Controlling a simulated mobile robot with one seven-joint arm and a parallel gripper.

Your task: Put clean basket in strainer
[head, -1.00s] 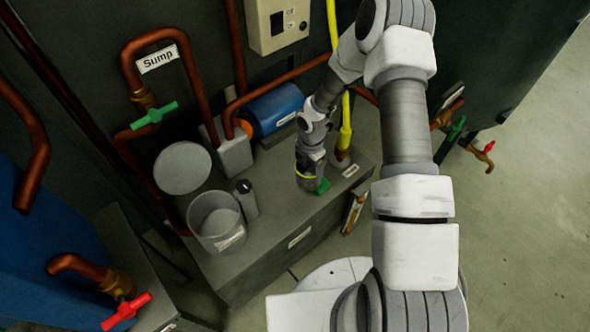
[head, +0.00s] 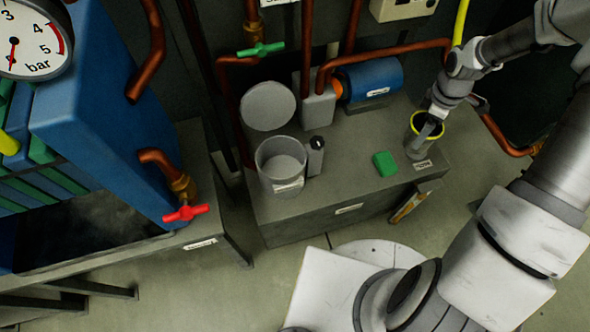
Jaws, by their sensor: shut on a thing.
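A small grey cylinder with a yellow rim (head: 415,145), apparently the basket, is at the right end of the bench top. My gripper (head: 430,130) comes down on it from above right and is shut on it. I cannot tell whether its bottom touches the bench. An open grey round vessel (head: 266,177) with a white label stands on the left part of the bench, and a round grey disc (head: 268,105) is behind it. I cannot read the labels, so I cannot tell whether this vessel is the strainer.
A green block (head: 384,163) lies on the bench (head: 345,185) between the vessel and my gripper. Copper pipes and a blue motor (head: 371,80) run along the back. A red-handled valve (head: 186,213) is at left.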

